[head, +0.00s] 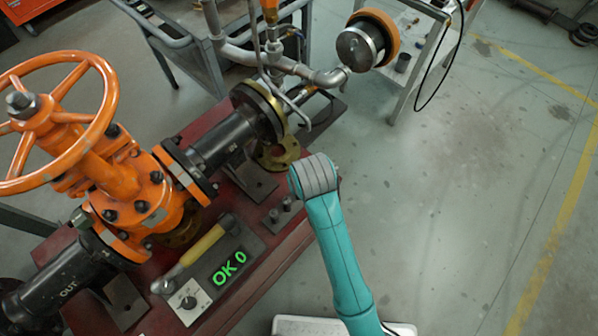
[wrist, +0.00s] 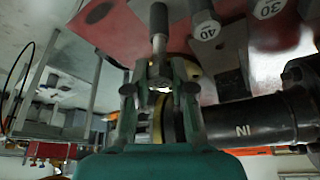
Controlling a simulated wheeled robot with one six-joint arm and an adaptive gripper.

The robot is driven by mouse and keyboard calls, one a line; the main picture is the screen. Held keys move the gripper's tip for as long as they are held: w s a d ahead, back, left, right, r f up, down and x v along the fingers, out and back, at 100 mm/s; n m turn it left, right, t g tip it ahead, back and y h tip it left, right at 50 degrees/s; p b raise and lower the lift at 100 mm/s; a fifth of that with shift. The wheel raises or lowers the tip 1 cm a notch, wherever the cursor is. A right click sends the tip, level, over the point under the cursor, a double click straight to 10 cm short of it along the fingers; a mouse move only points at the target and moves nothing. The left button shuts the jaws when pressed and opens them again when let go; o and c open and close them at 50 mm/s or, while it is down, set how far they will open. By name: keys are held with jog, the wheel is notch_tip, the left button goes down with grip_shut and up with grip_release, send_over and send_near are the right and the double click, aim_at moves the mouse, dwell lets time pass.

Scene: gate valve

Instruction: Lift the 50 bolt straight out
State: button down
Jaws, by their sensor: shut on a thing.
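My gripper (wrist: 160,86) is shut on a grey bolt (wrist: 158,45) in the wrist view. The bolt lines up with the gripper, and its shank runs from between the fingers toward the top of the picture, ending in a darker, thicker part. No number shows on it, so I cannot read whether it is the 50. I cannot tell whether its far end is clear of the rack. Two other bolts stand close by, marked 40 (wrist: 205,24) and 30 (wrist: 268,9). In the head view my arm's grey wrist hides the gripper and the held bolt.
A panel shows a green "OK 0" (head: 229,267). Open floor lies to the right.

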jog(key=shift+f, duration=0.8)
jog(key=shift+r, duration=2.4)
jog(key=shift+d, duration=0.1)
